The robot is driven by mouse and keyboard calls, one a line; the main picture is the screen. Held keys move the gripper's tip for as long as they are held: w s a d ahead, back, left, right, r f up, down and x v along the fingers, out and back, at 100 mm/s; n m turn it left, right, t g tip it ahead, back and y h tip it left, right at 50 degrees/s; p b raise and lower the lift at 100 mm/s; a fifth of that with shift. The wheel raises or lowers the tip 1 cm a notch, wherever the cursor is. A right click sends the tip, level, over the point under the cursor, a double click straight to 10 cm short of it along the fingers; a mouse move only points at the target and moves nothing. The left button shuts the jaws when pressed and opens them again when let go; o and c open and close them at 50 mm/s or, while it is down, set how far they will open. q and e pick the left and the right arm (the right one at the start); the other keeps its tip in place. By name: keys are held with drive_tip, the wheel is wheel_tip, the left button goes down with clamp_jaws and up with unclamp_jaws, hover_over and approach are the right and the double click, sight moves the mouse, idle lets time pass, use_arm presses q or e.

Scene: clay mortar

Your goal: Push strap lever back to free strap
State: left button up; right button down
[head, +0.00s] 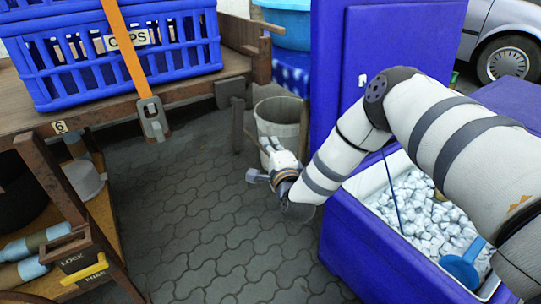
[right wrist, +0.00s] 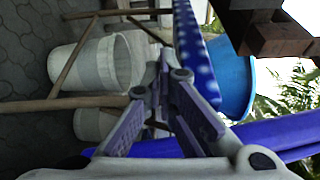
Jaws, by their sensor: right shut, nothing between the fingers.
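An orange strap (head: 128,55) runs down over the blue crate (head: 125,62) and ends in a grey metal buckle (head: 153,118) hanging at the shelf's front edge. At the lower left is a brown box (head: 72,252) marked LOCK and FREE, with a yellow lever (head: 85,271) at its front, by the FREE mark. My right gripper (head: 262,160) is over the paved floor, right of the buckle and well apart from box and lever. It is shut and empty; its fingers meet in the right wrist view (right wrist: 166,72). My left gripper is not in view.
A pale bucket (head: 281,118) stands behind my right gripper; it also shows in the right wrist view (right wrist: 97,68). An open blue cooler (head: 365,235) of ice stands under my right arm. The wooden shelf (head: 185,88) edges the left. Paving between is clear.

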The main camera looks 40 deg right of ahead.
sight(236, 147)
drive_tip(key=shift+w+a+r+b, duration=0.15)
drive_tip(key=shift+w+a, duration=0.25)
drive_tip(key=shift+w, duration=0.25)
drive_tip(key=shift+w+a+f+b, duration=0.1)
drive_tip(key=shift+w+a, duration=0.35)
drive_tip(key=shift+w, duration=0.15)
drive_tip(key=shift+w+a+r+b, duration=0.15)
drive_tip(key=shift+w+a, duration=0.25)
drive_tip(key=shift+w, duration=0.25)
drive_tip(key=shift+a, duration=0.15)
drive_tip(key=shift+a+f+m, duration=0.1)
drive_tip(key=shift+a+m, duration=0.1)
drive_tip(key=shift+m, duration=0.2)
drive_tip(key=shift+a, duration=0.15)
drive_tip(key=shift+w+a+r+m+g+y+p, duration=0.15)
drive_tip(key=shift+a+m+g+y+p, duration=0.2)
drive_tip(key=shift+a+m, duration=0.7)
drive_tip(key=shift+a+r+m+g+y+p, duration=0.1)
drive_tip(key=shift+a+m+g+y+p, duration=0.25)
drive_tip(key=shift+a+m, duration=0.7)
